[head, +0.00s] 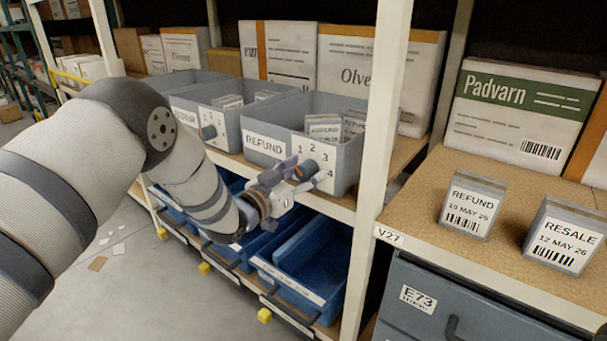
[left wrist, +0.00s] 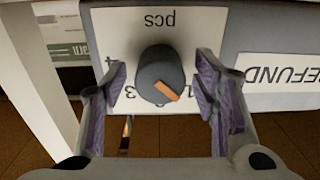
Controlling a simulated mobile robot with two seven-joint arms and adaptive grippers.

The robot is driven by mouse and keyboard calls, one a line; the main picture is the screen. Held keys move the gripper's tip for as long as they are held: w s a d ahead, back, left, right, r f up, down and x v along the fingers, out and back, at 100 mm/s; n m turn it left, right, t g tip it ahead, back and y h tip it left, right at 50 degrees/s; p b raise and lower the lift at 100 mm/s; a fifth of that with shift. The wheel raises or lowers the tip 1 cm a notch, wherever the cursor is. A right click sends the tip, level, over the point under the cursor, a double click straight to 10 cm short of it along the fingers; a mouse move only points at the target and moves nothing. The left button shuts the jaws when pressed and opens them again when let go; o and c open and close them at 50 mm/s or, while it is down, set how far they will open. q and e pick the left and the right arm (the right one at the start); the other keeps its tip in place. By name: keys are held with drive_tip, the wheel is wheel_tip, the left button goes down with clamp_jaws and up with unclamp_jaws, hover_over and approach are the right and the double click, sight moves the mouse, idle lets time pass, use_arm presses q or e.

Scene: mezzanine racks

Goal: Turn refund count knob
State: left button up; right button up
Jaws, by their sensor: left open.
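The refund count knob is a dark round knob (left wrist: 160,75) with an orange pointer, on a white plate (left wrist: 211,26) with numbers and "pcs". The plate is on the front of the grey REFUND bin (head: 263,132). In the left wrist view the plate appears upside down and the pointer aims down and right, near the low numbers; the exact number is hard to tell. My left gripper (left wrist: 162,88) is open, with its purple-padded fingers on either side of the knob and gaps showing. In the head view the left gripper (head: 305,172) is at the bin front. My right gripper is not in view.
A rack post (head: 380,120) stands just right of the bin. Blue bins (head: 310,262) are on the shelf below. Another grey bin (head: 225,125) with a knob is to the left. REFUND (head: 470,205) and RESALE (head: 563,235) boxes stand on the right shelf.

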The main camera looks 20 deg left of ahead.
use_arm(q)
drive_tip(key=shift+c, duration=0.5)
drive_tip(key=c, duration=1.1)
drive_tip(key=shift+o, duration=0.2)
drive_tip(key=m, duration=0.4)
drive_tip(key=shift+s+p, duration=0.1)
drive_tip(key=shift+p, duration=0.3)
drive_tip(key=shift+d+m, duration=0.1)
drive_tip(key=shift+m, duration=2.3)
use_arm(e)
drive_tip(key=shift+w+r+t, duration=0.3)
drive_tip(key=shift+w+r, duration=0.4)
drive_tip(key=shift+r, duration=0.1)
use_arm(q)
drive_tip(key=shift+f+p, duration=0.1)
drive_tip(key=shift+p, duration=0.2)
drive_tip(key=o, duration=1.2)
drive_tip(key=shift+c, duration=0.2)
